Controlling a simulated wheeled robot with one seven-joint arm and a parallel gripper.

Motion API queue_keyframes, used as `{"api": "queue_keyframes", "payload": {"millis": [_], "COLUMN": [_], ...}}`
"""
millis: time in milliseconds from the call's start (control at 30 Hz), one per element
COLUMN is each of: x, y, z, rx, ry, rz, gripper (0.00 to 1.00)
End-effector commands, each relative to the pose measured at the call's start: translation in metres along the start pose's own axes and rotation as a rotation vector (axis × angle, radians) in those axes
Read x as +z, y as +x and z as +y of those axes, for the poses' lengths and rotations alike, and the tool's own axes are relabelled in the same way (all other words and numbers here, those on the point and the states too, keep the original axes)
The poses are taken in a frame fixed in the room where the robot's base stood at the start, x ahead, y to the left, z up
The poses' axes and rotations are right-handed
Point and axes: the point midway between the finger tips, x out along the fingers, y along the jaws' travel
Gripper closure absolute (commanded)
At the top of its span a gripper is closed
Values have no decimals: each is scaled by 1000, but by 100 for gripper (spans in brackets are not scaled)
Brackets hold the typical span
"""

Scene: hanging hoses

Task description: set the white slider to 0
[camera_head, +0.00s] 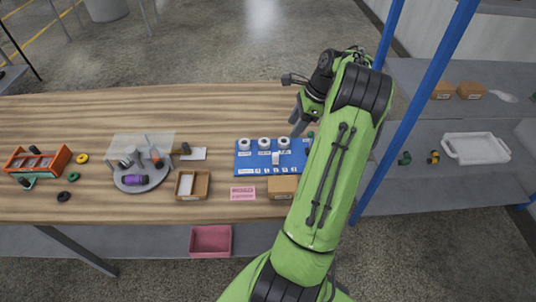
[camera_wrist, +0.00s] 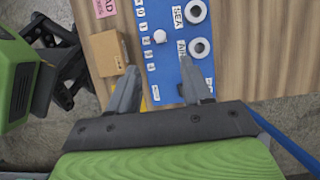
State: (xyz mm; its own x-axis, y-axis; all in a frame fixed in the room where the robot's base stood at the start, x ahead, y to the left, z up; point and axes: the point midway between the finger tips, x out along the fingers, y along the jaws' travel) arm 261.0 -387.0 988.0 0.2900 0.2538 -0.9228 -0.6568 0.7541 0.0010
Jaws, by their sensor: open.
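A blue panel (camera_head: 243,169) lies on the wooden table, with a row of white round dials along its far side. The white slider (camera_head: 276,158) stands up from the middle of the panel, behind a row of small printed marks. In the wrist view the slider knob (camera_wrist: 159,36) shows beside this row of digits, too small to read surely. My gripper (camera_wrist: 160,78) is open and empty, its fingers apart over the panel and the slider beyond the tips, not between them. In the head view my arm hides the panel's right end.
A cardboard box (camera_head: 283,187) and a pink card (camera_head: 242,193) lie along the panel's near side. An open brown box (camera_head: 205,187) and a grey turntable (camera_head: 158,182) stand to the left. A blue post (camera_head: 408,112) rises right of my arm.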

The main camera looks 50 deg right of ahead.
Motion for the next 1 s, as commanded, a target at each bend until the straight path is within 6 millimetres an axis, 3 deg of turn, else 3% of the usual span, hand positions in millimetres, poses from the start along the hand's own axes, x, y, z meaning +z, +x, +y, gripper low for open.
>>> {"api": "queue_keyframes", "payload": {"millis": [500, 700, 967, 1000], "x": [-1, 0, 1, 1], "y": [128, 149, 150, 149], "z": [1, 1, 0, 0], "rx": [5, 2, 1, 1], "ry": [-4, -4, -4, -4], "rz": [2, 2, 2, 2], "gripper": [51, 51, 51, 57]}}
